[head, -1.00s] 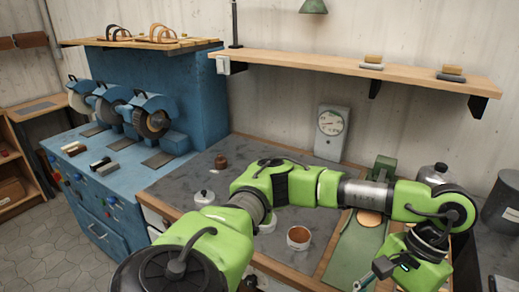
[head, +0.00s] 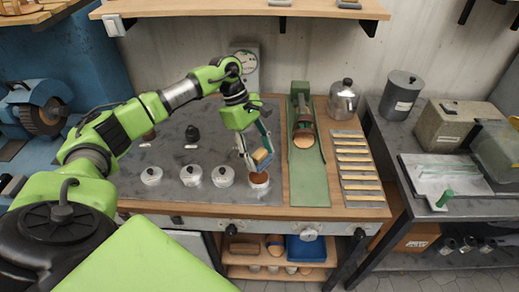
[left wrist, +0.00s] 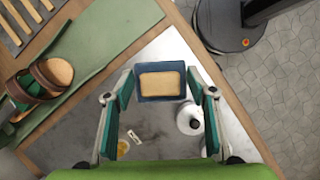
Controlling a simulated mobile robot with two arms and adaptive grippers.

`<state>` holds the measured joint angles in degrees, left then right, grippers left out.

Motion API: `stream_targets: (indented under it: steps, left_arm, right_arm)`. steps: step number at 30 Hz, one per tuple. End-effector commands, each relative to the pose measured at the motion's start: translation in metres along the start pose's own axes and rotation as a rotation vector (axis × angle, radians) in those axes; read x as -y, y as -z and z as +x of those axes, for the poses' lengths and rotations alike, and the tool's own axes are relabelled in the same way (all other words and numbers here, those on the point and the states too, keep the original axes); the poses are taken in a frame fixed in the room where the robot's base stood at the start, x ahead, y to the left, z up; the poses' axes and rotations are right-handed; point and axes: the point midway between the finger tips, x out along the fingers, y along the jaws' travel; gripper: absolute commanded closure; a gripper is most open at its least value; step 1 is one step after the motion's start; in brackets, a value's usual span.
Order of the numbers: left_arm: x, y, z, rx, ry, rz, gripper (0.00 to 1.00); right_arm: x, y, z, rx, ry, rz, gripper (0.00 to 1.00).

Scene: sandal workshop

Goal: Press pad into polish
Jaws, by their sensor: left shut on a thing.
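My left gripper (head: 262,152) is shut on a small tan pad (head: 261,157) and points down over the worktop. In the left wrist view the pad (left wrist: 161,83) shows as a tan block with a dark blue edge between the fingertips (left wrist: 160,92). An open white tin of brown polish (head: 258,184) stands just below the pad in the head view. The pad looks a little above or at the tin's rim; I cannot tell if they touch. The tin seems hidden behind the pad in the left wrist view. My right gripper is not in view.
Lidded white tins (head: 223,177) stand in a row left of the polish. A green board (head: 308,185) with a sandal on it (head: 304,136) lies to the right, then several strips (head: 356,168). A metal canister (head: 343,99) and a dial scale (head: 246,68) stand at the back.

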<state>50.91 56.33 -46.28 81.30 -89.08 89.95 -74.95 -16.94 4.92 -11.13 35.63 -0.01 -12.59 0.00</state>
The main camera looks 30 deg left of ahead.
Motion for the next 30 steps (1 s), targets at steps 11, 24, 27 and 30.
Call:
stream_targets:
  steps: [11,24,27,30]
  left_arm:
    - [0.001,0.014,0.034,0.0,0.003,0.005,0.66]
    - [0.001,0.021,0.052,0.0,0.003,0.007,0.66]
    - [0.001,0.021,0.052,0.0,0.003,0.007,0.66]
    - [0.001,0.021,0.052,0.0,0.003,0.007,0.66]
  right_arm:
    - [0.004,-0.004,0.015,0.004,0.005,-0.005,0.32]
    - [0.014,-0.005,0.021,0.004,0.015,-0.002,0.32]
    - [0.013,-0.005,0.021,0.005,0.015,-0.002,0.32]
    - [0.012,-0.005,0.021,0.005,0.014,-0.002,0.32]
